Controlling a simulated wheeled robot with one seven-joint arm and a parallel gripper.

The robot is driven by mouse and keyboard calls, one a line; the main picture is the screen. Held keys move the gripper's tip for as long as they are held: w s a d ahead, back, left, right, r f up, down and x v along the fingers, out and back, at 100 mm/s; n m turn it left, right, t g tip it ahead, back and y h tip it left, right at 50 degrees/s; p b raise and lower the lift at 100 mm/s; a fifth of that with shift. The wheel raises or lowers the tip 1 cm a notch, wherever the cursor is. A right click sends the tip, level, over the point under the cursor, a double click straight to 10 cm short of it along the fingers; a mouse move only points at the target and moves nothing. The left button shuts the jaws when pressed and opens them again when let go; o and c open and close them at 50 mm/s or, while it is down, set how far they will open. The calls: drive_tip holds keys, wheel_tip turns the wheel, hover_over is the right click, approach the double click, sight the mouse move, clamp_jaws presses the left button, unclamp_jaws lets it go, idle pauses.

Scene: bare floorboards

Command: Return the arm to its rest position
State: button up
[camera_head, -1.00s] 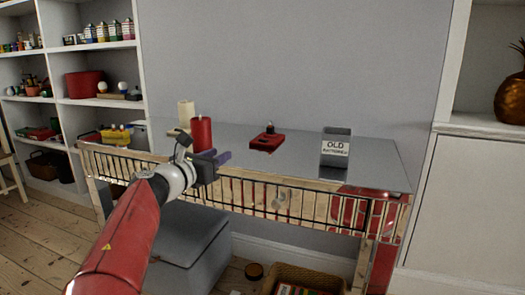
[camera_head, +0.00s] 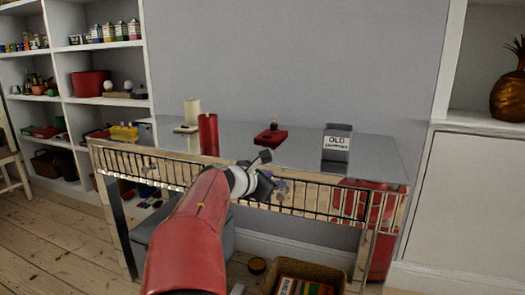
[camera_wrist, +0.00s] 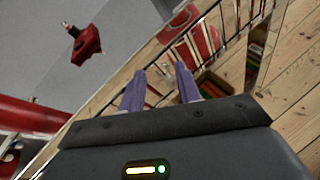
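My gripper (camera_head: 272,187) is at the front edge of the mirrored table (camera_head: 370,160), at the end of my red arm, which reaches up from the bottom of the head view. In the wrist view my gripper (camera_wrist: 160,88) shows two purple fingers with a gap between them and nothing held. Beyond the fingers are the table's wire-fronted edge and the floorboards.
A wicker basket (camera_head: 328,271) is below. Shelves (camera_head: 105,102) stand left.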

drive_tip(key=s+d+f+m+g+y, duration=0.3)
drive_tip(key=s+d+f+m, duration=0.25)
drive_tip(key=d, duration=0.25)
drive_tip(key=s+d+f+m+g+y, duration=0.2)
drive_tip(key=s+d+f+m+g, duration=0.1)
drive_tip(key=s+d+f+m, duration=0.4)
drive_tip(key=s+a+r+m+y, duration=0.1)
drive_tip(key=s+m, duration=0.5)
drive_tip(key=s, duration=0.6)
drive_tip(key=s+a+r+m+y, duration=0.1)
drive_tip(key=s+m, duration=0.5)
drive_tip(key=s, duration=0.7)
drive_tip(key=shift+t+y, duration=0.4)
drive_tip(key=shift+y, duration=0.5)
